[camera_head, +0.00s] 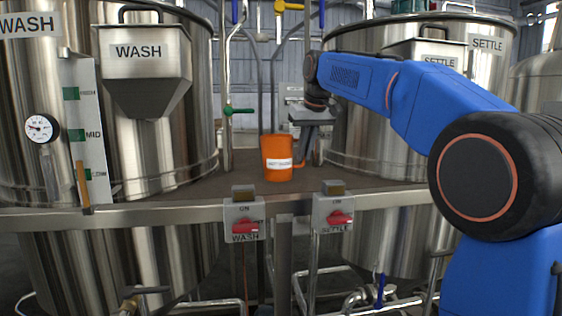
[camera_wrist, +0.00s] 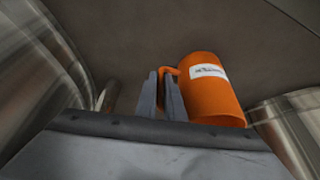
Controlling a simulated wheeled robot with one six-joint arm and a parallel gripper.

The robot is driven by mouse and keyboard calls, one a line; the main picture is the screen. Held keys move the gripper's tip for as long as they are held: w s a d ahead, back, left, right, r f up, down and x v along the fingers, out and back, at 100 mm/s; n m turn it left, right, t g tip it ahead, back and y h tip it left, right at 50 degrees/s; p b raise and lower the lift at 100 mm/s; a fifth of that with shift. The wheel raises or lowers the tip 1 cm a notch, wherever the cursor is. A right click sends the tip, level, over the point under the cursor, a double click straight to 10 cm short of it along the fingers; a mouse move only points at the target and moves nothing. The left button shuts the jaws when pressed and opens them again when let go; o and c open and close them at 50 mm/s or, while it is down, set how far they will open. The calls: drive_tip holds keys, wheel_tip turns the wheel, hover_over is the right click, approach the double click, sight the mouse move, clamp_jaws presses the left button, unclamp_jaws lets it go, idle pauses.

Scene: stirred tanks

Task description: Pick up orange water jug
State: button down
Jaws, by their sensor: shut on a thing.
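The orange water jug (camera_head: 278,158) stands upright on the brown platform between the two tanks, with a white label on its front. It also shows in the wrist view (camera_wrist: 212,93), right of my fingers, with its handle toward them. My gripper (camera_head: 302,160) reaches down at the jug's right side in the head view. In the wrist view my gripper (camera_wrist: 160,90) has its two fingers around the jug's handle, shut on it. The exact contact is partly hidden by the fingers.
A WASH tank (camera_head: 150,160) stands left and a SETTLE tank (camera_head: 350,130) right, close to the arm. Two red switches, WASH (camera_head: 245,227) and SETTLE (camera_head: 340,217), sit on the platform's front edge. A pipe with a green valve handle (camera_head: 238,111) rises behind the jug's left.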

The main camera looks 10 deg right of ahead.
drive_tip(key=shift+r, duration=0.2)
idle(0.7)
wheel_tip(320, 180, up, 18)
drive_tip(key=shift+f, duration=0.2)
idle(0.5)
drive_tip(key=shift+a, duration=0.15)
